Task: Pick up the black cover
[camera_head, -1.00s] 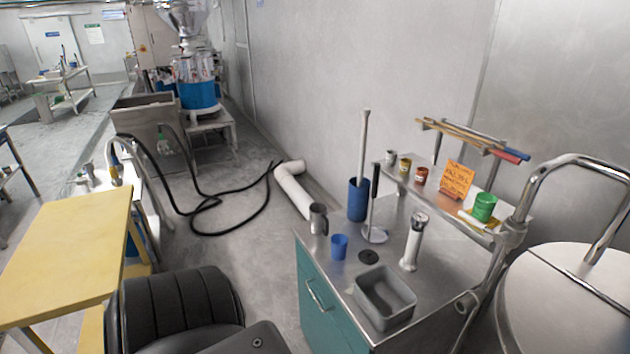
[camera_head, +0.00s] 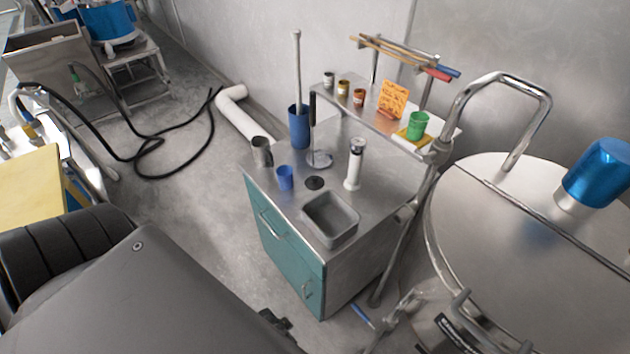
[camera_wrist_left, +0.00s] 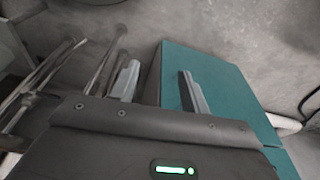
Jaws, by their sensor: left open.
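The black cover appears to be the small flat black disc (camera_head: 314,183) lying on the steel counter (camera_head: 385,195). It lies between the blue cup (camera_head: 285,178) and the grey bin (camera_head: 331,220). My left gripper shows in the left wrist view (camera_wrist_left: 158,86), with its two fingers apart and nothing between them. It is beside the teal cabinet (camera_wrist_left: 222,85), and the disc is not visible in that view. In the head view my dark arm fills the lower left, well away from the disc. My right gripper is not in view.
A steel rail (camera_head: 428,175) runs along the counter's right side. A large round steel vessel (camera_head: 540,240) is at the right.

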